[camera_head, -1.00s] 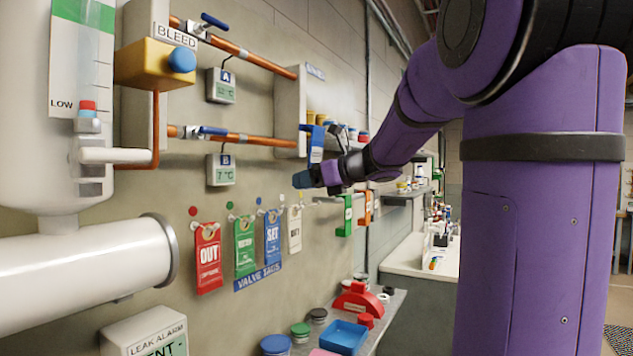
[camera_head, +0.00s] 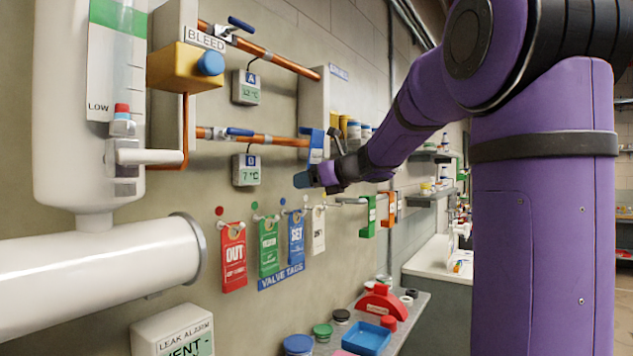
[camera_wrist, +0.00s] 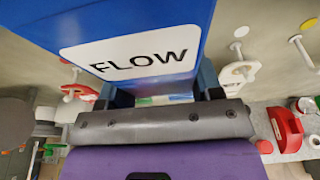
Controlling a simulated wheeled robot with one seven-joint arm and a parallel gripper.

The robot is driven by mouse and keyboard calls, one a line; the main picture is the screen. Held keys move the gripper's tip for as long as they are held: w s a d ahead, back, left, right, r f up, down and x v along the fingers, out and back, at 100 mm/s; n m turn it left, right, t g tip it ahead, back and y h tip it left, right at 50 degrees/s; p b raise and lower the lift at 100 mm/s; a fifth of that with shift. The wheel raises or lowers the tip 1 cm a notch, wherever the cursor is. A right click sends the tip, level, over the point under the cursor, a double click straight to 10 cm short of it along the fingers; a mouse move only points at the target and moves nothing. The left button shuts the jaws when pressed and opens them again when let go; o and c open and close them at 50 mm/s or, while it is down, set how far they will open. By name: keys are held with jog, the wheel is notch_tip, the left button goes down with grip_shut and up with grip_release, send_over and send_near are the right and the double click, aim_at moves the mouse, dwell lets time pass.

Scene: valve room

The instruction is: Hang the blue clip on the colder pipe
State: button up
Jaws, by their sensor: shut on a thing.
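My gripper (camera_head: 320,178) is shut on the blue clip (camera_head: 316,147), which stands upright above the fingers. In the wrist view the clip (camera_wrist: 150,40) fills the top and bears a white FLOW label. In the head view it overlaps the right end of the lower copper pipe (camera_head: 265,139); I cannot tell whether they touch. The display B (camera_head: 246,171) under this pipe reads 7 °C. The upper copper pipe (camera_head: 280,59) has display A (camera_head: 246,88), which seems to read 12 °C.
Both pipes run into a grey box (camera_head: 313,95) behind the clip. Blue-handled valves sit on their left parts. Red, green, blue and white tags (camera_head: 234,258) hang below. Green (camera_head: 369,215) and orange (camera_head: 389,208) clips hang on a rail at right. A shelf (camera_head: 410,318) holds jars.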

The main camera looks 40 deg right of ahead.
jog(key=shift+x, duration=1.95)
jog(key=shift+f, duration=0.15)
jog(key=o, duration=1)
jog(key=shift+s, duration=0.1)
jog(key=v, duration=1)
jog(key=shift+s+d, duration=0.15)
jog(key=shift+s, duration=0.2)
